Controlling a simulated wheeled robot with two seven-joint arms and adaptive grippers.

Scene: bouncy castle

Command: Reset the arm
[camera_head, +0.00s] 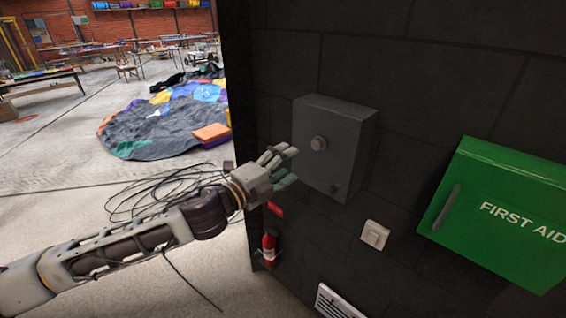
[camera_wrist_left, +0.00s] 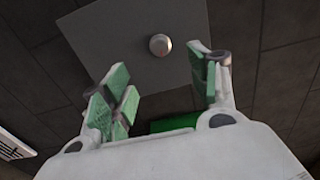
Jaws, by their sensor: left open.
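My left arm reaches in from the left in the head view, and my left gripper (camera_head: 284,168) is in front of the dark wall, by the lower left of a grey wall box (camera_head: 328,150). The box has a round knob (camera_head: 318,143) on its front. In the left wrist view the gripper (camera_wrist_left: 162,95) is open, its green-padded fingers spread and nothing between them. The grey box (camera_wrist_left: 110,35) and its knob (camera_wrist_left: 160,45) show beyond the fingertips. I cannot tell whether a finger touches the box. My right gripper is not in view.
A green first aid box (camera_head: 500,210) hangs on the wall at right. A white switch (camera_head: 375,235), a vent (camera_head: 338,303) and a red fire extinguisher (camera_head: 269,247) are lower. Black cables (camera_head: 165,187) lie on the floor behind my arm. A deflated colourful castle (camera_head: 165,125) lies farther back.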

